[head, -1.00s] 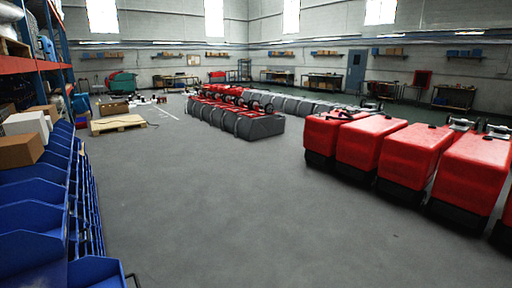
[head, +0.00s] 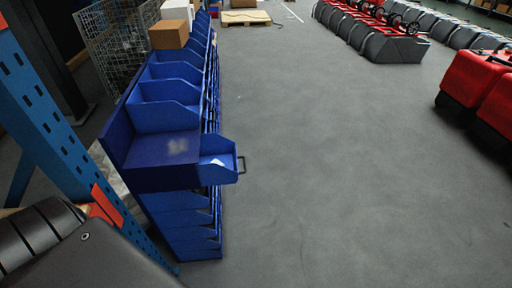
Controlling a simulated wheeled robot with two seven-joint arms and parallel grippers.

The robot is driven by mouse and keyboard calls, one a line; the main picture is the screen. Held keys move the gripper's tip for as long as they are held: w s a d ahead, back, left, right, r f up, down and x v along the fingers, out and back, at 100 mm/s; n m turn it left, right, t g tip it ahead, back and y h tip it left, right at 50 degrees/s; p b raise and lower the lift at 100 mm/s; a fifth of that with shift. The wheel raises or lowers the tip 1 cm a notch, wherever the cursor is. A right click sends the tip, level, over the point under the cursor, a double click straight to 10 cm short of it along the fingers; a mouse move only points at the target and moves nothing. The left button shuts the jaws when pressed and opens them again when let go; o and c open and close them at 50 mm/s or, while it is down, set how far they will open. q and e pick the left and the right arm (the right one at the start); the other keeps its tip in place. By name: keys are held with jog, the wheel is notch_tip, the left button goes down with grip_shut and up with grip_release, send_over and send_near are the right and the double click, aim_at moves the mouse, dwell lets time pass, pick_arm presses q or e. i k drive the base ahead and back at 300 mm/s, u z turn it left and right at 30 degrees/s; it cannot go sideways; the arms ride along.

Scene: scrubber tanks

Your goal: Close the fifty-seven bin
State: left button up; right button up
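A blue bin rack (head: 130,145) stands left of centre in the head view, with a row of open-topped blue bins along it. I cannot read any number on the bins, so I cannot tell which is fifty-seven. Neither of my grippers is in view.
A blue upright (head: 45,110) with an orange beam end stands close at the left. Cardboard and white boxes (head: 169,35) sit on the rack's far end. Red tanks (head: 470,78) stand at the right. The grey floor (head: 340,180) between is clear.

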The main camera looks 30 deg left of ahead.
aim_at(213, 146)
jog(key=z, duration=1.65)
jog(key=i, duration=0.85)
jog(key=u, duration=3.4)
